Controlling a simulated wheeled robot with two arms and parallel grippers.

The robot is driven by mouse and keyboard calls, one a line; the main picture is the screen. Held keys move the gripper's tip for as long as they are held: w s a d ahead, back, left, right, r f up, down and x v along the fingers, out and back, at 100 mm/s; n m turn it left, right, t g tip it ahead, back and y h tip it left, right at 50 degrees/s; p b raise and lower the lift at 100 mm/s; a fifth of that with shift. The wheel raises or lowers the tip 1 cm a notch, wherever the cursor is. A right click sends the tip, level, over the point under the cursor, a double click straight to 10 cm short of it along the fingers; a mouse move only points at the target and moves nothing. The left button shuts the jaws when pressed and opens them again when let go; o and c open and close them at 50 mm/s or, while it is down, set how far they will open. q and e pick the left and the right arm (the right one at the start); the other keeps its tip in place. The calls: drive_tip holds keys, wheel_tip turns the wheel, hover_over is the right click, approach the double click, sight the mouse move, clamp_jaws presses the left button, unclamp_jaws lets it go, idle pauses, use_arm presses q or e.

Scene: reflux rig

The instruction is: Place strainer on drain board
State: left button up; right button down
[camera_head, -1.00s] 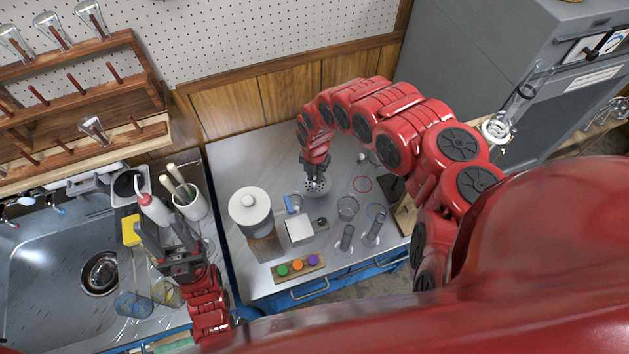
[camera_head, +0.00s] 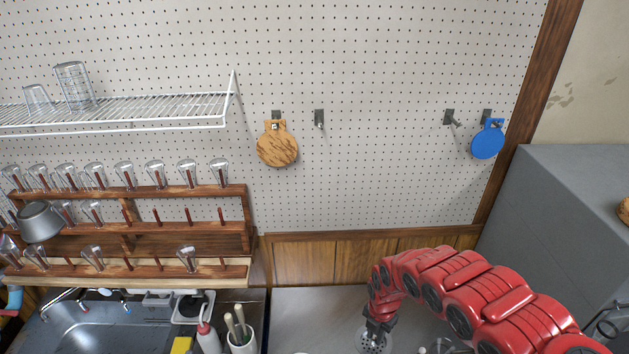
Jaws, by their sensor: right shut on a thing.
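My right gripper (camera_head: 377,326) is at the bottom of the head view, above the grey worktop. It is shut on the strainer (camera_head: 374,343), a small metal bowl with holes, which the bottom edge of the picture partly cuts off. The drain board (camera_head: 190,244) is the wooden rack with several rows of pegs on the wall at left, above the sink. It is well to the left of my right gripper and higher in the picture. Glass flasks hang on many of its pegs, and some pegs at its right side are bare. My left gripper is out of view.
A grey metal pot (camera_head: 40,222) hangs at the drain board's left. A white wire shelf (camera_head: 150,108) with glass beakers is above. A wooden disc (camera_head: 277,148) and a blue disc (camera_head: 487,142) hang on the pegboard. The sink (camera_head: 85,330) and a white utensil cup (camera_head: 241,342) are below.

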drive_tip(key=w+m+b, duration=0.1)
drive_tip(key=m, duration=0.1)
drive_tip(key=w+r+m+b, duration=0.1)
drive_tip(key=w+m+b, duration=0.2)
drive_tip(key=m+b, duration=0.1)
drive_tip(key=shift+w+a+r, duration=0.2)
drive_tip(key=shift+a+r, duration=0.2)
drive_tip(key=w+r+m+b, duration=0.3)
drive_tip(key=r+m+b, duration=0.3)
drive_tip(key=m, duration=0.4)
drive_tip(key=w+r+m+b, duration=0.2)
drive_tip(key=r+m+b, duration=0.4)
drive_tip(key=m, duration=0.5)
drive_tip(key=shift+w+d, duration=0.4)
drive_tip(key=shift+s+d, duration=0.1)
drive_tip(key=shift+s, duration=0.05)
